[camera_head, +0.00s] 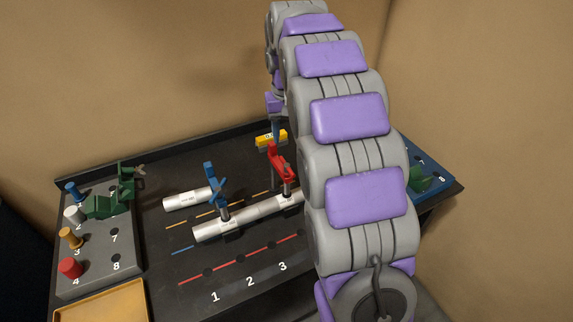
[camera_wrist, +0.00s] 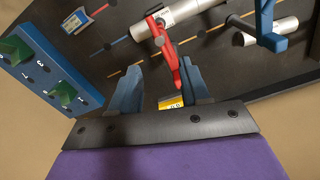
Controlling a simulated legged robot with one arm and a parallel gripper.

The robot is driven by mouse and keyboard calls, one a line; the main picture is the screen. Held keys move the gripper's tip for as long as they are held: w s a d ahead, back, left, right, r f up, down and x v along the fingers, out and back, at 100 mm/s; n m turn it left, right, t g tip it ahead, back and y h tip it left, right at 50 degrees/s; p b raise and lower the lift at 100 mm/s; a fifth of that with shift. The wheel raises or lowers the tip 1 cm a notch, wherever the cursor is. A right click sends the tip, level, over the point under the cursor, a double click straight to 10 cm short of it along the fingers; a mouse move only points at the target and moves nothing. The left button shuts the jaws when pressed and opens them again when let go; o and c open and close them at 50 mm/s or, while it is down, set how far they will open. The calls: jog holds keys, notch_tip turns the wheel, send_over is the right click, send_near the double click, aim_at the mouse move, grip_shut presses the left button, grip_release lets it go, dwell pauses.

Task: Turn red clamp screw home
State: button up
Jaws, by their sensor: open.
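The red clamp (camera_head: 281,163) stands upright on the long silver pipe (camera_head: 255,214), right of the blue clamp (camera_head: 214,190). In the wrist view the red clamp (camera_wrist: 163,45) reaches from the pipe (camera_wrist: 180,14) down toward my gripper (camera_wrist: 158,75). My gripper is open, with its blue fingers apart. The clamp's near end lies beside the right finger, toward the gap. I cannot tell whether they touch. In the head view my arm hides part of the pipe and most of my gripper.
A yellow block (camera_head: 271,139) lies behind the red clamp. A shorter pipe (camera_head: 188,199) lies at the left. A grey peg panel (camera_head: 100,250) and an orange tray (camera_head: 105,302) stand far left. A blue panel (camera_head: 432,172) is at the right. The numbered front strip is clear.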

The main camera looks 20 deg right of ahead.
aim_at(286, 164)
notch_tip(286, 164, down, 11)
jog(key=shift+r+b, duration=0.1)
jog(key=shift+b, duration=1.15)
grip_shut()
